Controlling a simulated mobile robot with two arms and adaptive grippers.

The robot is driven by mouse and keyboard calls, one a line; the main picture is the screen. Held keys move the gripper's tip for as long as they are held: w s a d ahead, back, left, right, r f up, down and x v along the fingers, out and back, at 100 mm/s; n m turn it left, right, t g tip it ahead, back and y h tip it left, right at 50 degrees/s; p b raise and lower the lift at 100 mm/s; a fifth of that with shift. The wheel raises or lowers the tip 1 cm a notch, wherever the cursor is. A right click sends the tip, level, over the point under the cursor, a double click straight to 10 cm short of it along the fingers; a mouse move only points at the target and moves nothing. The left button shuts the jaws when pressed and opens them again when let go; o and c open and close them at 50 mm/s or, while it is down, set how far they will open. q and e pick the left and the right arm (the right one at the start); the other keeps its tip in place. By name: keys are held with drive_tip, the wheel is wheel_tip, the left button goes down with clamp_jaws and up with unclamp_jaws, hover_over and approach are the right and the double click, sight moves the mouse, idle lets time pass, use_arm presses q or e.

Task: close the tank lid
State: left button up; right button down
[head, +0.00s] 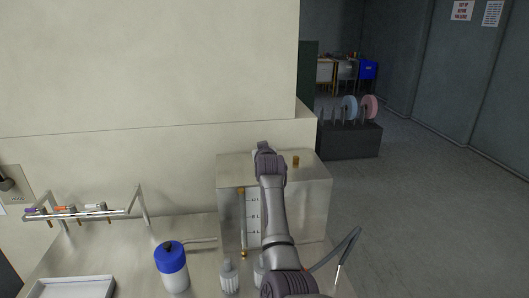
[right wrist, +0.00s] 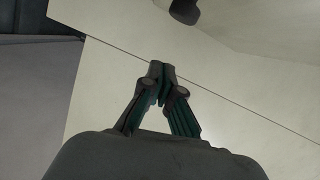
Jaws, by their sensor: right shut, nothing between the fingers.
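The tank (head: 310,200) is a metal box on the counter, with a level scale and a sight tube on its front. A small brown knob (head: 296,160) stands on its top. My right arm reaches across the front of the tank, and my right gripper (head: 264,148) is over its back edge. In the right wrist view the gripper (right wrist: 160,80) is shut and empty, with a pale wall behind it. A dark rounded piece (right wrist: 185,10) is beyond the fingertips; I cannot tell what it is. The lid is not clearly visible behind my arm. My left gripper is not in view.
A blue-topped bottle (head: 172,265) and a grey ribbed bottle (head: 229,277) stand in front of the tank. A metal rack (head: 100,213) and a white tray (head: 75,288) are at the left. The wall rises close behind the tank. Open floor lies to the right.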

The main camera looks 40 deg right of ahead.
drive_tip(key=b+v, duration=0.3)
drive_tip(key=v, duration=0.7)
drive_tip(key=s+a+f+n+g+y, duration=0.2)
drive_tip(key=s+a+f, duration=0.55)
drive_tip(key=f, duration=0.35)
drive_tip(key=s+a+f+n+g+y, duration=0.2)
drive_tip(key=s+a+f+y, duration=0.1)
drive_tip(key=s+a+f, duration=0.6)
drive_tip(key=s+a+f+n+g+y, duration=0.1)
drive_tip(key=s+a+f+g+y, duration=0.15)
drive_tip(key=s+a+f, duration=0.55)
drive_tip(key=s+a+f+n+g+y, duration=0.1)
drive_tip(key=s+a+f+n+g, duration=0.3)
drive_tip(key=s, duration=0.9)
wheel_tip(320, 180, down, 25)
drive_tip(key=s+a+m, duration=0.1)
drive_tip(key=m, duration=0.1)
drive_tip(key=s+d+f+g+b, duration=0.1)
drive_tip(key=s+d+f, duration=0.1)
drive_tip(key=s+f, duration=1.5)
drive_tip(key=shift+d+f+b, duration=0.3)
drive_tip(key=shift+d+f, duration=0.05)
drive_tip(key=shift+f, duration=0.05)
